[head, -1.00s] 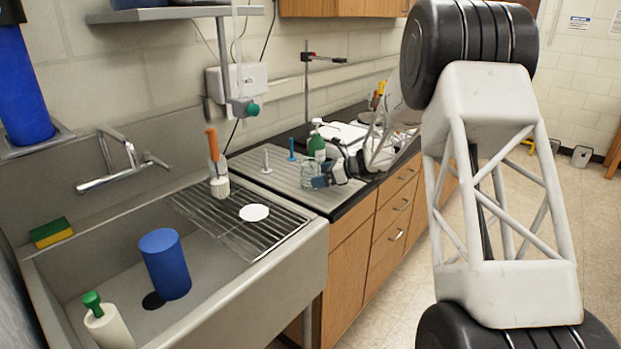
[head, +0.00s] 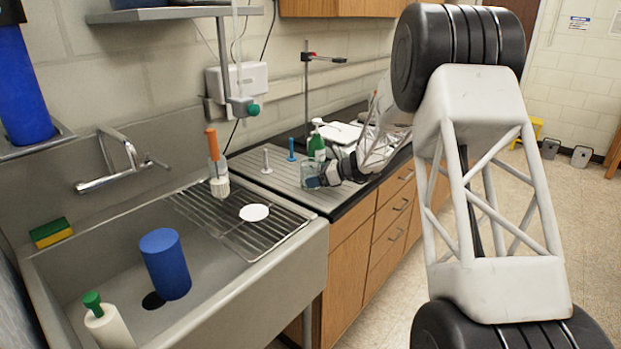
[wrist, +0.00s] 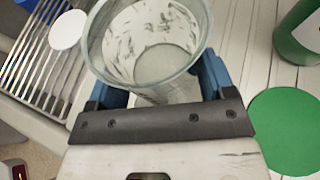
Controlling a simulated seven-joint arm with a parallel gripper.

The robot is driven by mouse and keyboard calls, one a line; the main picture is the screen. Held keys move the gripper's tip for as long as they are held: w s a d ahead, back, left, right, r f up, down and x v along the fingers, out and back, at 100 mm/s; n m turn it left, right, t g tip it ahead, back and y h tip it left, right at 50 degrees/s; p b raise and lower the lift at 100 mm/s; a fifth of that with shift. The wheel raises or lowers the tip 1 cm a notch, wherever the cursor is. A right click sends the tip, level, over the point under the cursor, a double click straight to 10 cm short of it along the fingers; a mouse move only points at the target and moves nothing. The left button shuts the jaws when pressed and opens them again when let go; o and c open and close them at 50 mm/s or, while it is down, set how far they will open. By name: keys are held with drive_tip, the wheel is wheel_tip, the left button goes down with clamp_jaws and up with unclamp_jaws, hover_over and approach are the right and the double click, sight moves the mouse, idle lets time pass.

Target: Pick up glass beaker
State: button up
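The clear glass beaker (head: 308,171) stands upright on the grey ribbed drainboard by the counter's front edge. In the wrist view the beaker (wrist: 155,40) fills the top middle, and I look down through its wide rim. My gripper (wrist: 162,85) has its two blue fingers apart, one on each side of the beaker, partly hidden behind its rim. I cannot tell whether either finger touches the glass. In the head view my gripper (head: 315,178) is low at the beaker's right side.
A green bottle (head: 317,148) stands close behind the beaker and also shows in the wrist view (wrist: 300,30). White (head: 266,160) and blue (head: 291,150) upright pieces are on the drainboard. A sink with a wire rack (head: 240,225) lies to the left.

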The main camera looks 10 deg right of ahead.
sight(320, 166)
drive_tip(key=c, duration=0.5)
drive_tip(key=shift+r, duration=0.4)
drive_tip(key=shift+r, duration=1.4)
drive_tip(key=shift+s+d+r, duration=0.15)
drive_tip(key=shift+s+r, duration=0.1)
drive_tip(key=shift+s, duration=2.35)
drive_tip(key=shift+s+d+r, duration=0.2)
drive_tip(key=shift+s, duration=2.4)
drive_tip(key=shift+s+d+r, duration=0.15)
drive_tip(key=shift+s+r, duration=0.1)
drive_tip(key=shift+s, duration=2.35)
drive_tip(key=shift+s, duration=0.15)
